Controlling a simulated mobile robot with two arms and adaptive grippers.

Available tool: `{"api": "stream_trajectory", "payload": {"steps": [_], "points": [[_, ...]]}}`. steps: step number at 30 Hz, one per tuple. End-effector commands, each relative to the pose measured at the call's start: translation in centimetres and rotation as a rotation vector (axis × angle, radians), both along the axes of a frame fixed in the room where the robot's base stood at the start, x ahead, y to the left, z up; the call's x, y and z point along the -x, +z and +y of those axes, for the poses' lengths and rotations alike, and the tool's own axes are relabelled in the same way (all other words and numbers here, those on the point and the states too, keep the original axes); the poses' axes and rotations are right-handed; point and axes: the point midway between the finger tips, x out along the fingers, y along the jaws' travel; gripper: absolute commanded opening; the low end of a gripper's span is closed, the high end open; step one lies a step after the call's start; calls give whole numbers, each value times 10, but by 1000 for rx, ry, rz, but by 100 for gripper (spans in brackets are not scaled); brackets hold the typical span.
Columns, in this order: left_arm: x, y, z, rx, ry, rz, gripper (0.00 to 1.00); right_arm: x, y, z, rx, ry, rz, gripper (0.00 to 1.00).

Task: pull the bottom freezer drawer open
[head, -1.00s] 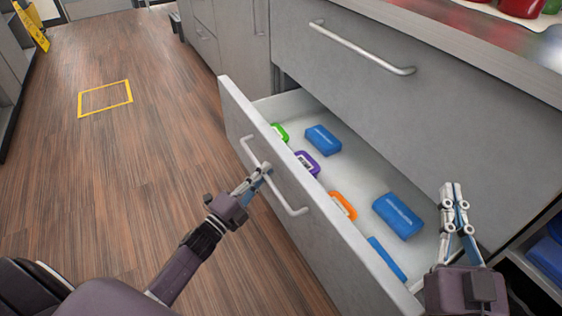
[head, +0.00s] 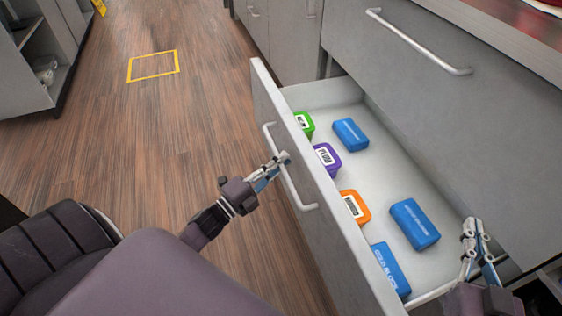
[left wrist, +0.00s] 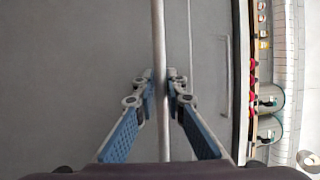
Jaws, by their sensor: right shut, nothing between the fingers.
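The bottom freezer drawer (head: 300,165) stands well out from the cabinet, its inside showing. Its front carries a silver bar handle (head: 291,187). My left gripper (head: 283,158) is shut on this handle. In the left wrist view the bar (left wrist: 160,110) runs between the two fingertips (left wrist: 160,78), which close in on it from both sides. My right gripper (head: 472,228) is shut and empty, near the right end of the drawer by the cabinet front.
The drawer holds green (head: 304,123), purple (head: 327,159) and orange (head: 355,206) tubs and several blue packs (head: 414,223). A closed upper drawer (head: 440,110) sits above it. Wooden floor (head: 180,130) with a yellow outlined rectangle (head: 153,66) lies clear to the left.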

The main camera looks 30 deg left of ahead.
Motion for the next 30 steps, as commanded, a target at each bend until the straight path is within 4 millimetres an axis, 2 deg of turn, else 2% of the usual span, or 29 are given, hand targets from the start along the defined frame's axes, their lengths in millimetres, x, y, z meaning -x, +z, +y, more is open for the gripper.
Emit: {"api": "stream_trajectory", "payload": {"steps": [1,4,14,17,24,30], "points": [[0,-1,0,0,0,1,19,0,0,0,0,0,0,0],[0,0,0,0,0,0,27,0,0,0,0,0,-1,0],[4,-1,1,0,0,0,27,0,0,0,0,1,0,0],[15,-4,4,0,1,2,27,0,0,0,0,1,0,0],[63,-13,17,0,1,4,27,0,0,0,0,1,-1,0],[97,-19,26,0,1,2,27,0,0,0,0,1,-1,0]]}}
